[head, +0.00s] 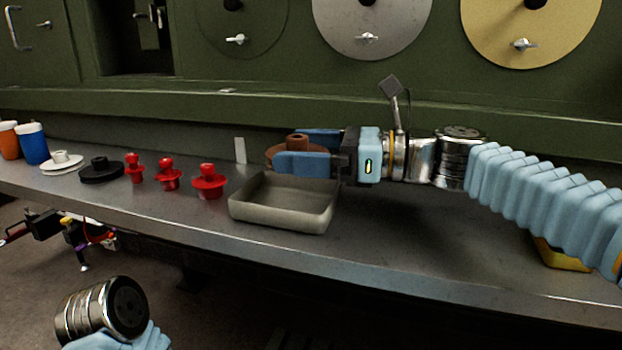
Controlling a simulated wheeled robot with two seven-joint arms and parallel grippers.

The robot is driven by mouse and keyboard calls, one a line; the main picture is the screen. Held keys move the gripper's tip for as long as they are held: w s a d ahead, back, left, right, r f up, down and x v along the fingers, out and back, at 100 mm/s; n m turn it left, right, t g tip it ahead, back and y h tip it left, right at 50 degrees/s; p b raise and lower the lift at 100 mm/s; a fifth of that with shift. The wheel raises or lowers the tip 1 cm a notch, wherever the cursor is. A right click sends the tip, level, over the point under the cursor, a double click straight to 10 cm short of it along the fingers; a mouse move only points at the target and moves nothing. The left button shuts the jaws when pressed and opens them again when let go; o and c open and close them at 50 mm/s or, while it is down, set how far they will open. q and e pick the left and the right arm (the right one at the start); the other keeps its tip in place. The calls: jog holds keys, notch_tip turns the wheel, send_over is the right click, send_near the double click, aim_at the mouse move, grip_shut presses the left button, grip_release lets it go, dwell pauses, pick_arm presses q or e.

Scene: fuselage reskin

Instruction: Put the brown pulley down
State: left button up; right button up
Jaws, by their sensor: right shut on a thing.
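The brown pulley (297,141) is a round disc with a raised hub. My right gripper (304,149) comes in from the right and is shut on it, with one blue finger in front and one behind. The pulley is held over the back of the bench (420,250), just behind and above the grey tray (283,203). Its lower part is hidden by the near finger, so I cannot tell whether it touches anything. Part of my left arm (100,312) shows at the lower left, below the bench edge, but its gripper is not in view.
A white pulley (62,162), a black pulley (100,170) and several red knobbed pieces (208,183) stand in a row left of the tray. Blue (33,144) and orange cups (9,141) stand at the far left. A green panel with discs rises behind.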

jog(key=f, duration=0.3)
jog(key=w+d+f, duration=0.1)
jog(key=shift+f+b, duration=0.3)
jog(key=shift+f, duration=0.05)
jog(key=shift+f, duration=0.3)
jog(key=o, duration=0.7)
jog(key=shift+c, duration=0.2)
jog(key=shift+r, duration=0.25)
jog(key=shift+d+r, duration=0.15)
jog(key=shift+d, duration=0.1)
jog(key=d, duration=0.2)
jog(key=s+d, duration=0.1)
jog(key=d, duration=0.1)
jog(key=d+p, duration=0.1)
jog(key=d, duration=0.2)
jog(key=shift+s, duration=0.25)
